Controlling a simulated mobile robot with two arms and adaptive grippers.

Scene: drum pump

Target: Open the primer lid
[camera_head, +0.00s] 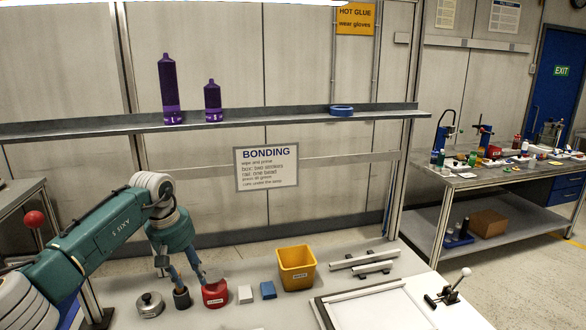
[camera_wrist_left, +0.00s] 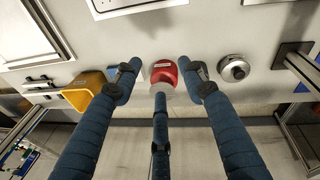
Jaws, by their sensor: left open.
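A red pot (camera_head: 214,294) with a pale label stands near the front of the bench in the head view. It also shows in the left wrist view (camera_wrist_left: 164,70), with a pale grey round piece at its lower edge. I cannot read its label or tell how its lid sits. My left gripper (camera_head: 192,283) points down at the pot, its blue fingers spread. In the left wrist view the fingers (camera_wrist_left: 162,78) stand apart on either side of the red pot, holding nothing. Whether a finger touches the pot is unclear. My right gripper is not in view.
A metal can with a knob (camera_head: 150,305) stands left of the pot. A white block (camera_head: 245,294), a blue block (camera_head: 268,290) and a yellow bin (camera_head: 297,268) stand to its right. A framed panel (camera_head: 375,306) and metal rails (camera_head: 365,262) lie farther right.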

